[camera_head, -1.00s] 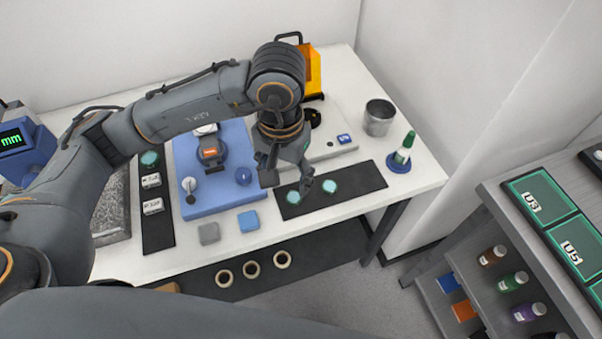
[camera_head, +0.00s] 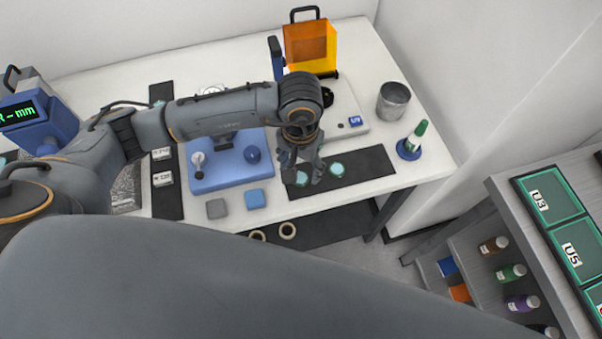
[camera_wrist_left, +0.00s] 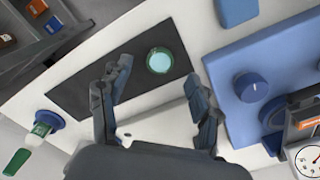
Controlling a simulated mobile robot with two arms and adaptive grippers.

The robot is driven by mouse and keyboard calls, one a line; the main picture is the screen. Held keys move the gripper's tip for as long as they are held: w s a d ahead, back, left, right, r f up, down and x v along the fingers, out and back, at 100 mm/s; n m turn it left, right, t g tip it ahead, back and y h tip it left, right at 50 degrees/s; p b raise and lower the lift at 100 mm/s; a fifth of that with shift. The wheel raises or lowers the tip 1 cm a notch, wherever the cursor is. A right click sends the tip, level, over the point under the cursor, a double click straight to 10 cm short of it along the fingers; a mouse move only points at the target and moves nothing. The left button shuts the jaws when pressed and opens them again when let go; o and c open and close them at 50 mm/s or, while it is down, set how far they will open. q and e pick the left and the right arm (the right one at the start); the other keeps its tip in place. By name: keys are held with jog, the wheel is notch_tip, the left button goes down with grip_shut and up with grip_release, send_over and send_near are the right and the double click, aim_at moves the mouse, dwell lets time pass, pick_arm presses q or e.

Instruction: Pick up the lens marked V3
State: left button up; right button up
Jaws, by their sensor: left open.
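Two small round teal lenses lie on a black mat (camera_head: 372,163) on the white table: the left lens (camera_head: 301,179) and the right lens (camera_head: 337,169). No V3 marking is legible on either. My left gripper (camera_head: 302,182) is open and empty above the left part of the mat, pointing down, with the left lens partly hidden by its fingers. In the left wrist view, one lens (camera_wrist_left: 159,60) shows between the open fingers (camera_wrist_left: 158,72), slightly beyond them; the other is not seen there. My right gripper is not in view.
A blue base (camera_head: 232,165) with a knob stands left of the mat. A blue block (camera_head: 255,198) and a grey block (camera_head: 216,208) lie in front.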

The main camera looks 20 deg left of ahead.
aim_at(301, 176)
pick_arm(q)
notch_tip(301, 176, down, 3)
jog(key=shift+w+f+p, duration=0.15)
jog(key=shift+p, duration=0.5)
jog(key=shift+f, duration=0.2)
jog(key=shift+w+f, duration=0.1)
jog(key=c, duration=1.1)
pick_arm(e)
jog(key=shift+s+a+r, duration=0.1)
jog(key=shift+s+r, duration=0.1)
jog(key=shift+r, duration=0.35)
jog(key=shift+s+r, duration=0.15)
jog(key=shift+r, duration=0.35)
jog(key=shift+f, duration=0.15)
